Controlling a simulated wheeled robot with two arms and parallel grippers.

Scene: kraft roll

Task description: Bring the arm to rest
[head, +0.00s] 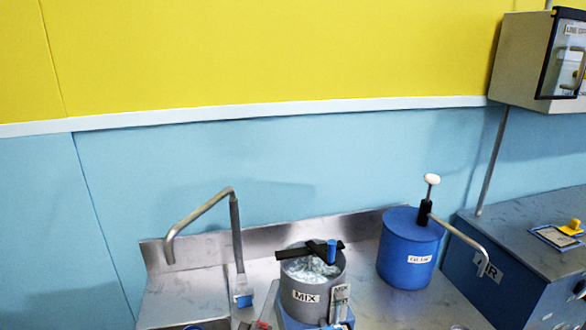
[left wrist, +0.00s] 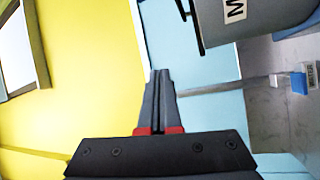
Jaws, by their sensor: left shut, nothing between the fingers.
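My left gripper (head: 273,286) shows at the bottom of the head view, just left of the grey MIX pot (head: 305,297). In the left wrist view its two grey fingers (left wrist: 160,74), red at their bases, lie together with nothing between them. The pot stands upright, holds a pale, glossy mass and has a black cross bar with a blue knob over its top. Part of the pot also shows at the top right of the left wrist view (left wrist: 262,14), apart from the fingers. My right gripper is in neither view.
A bent metal tap (head: 237,240) rises from the steel counter (head: 185,293) left of the pot. A blue pump canister (head: 408,252) stands right of it. A blue cabinet (head: 510,285) is at the far right, a wall box (head: 535,60) above.

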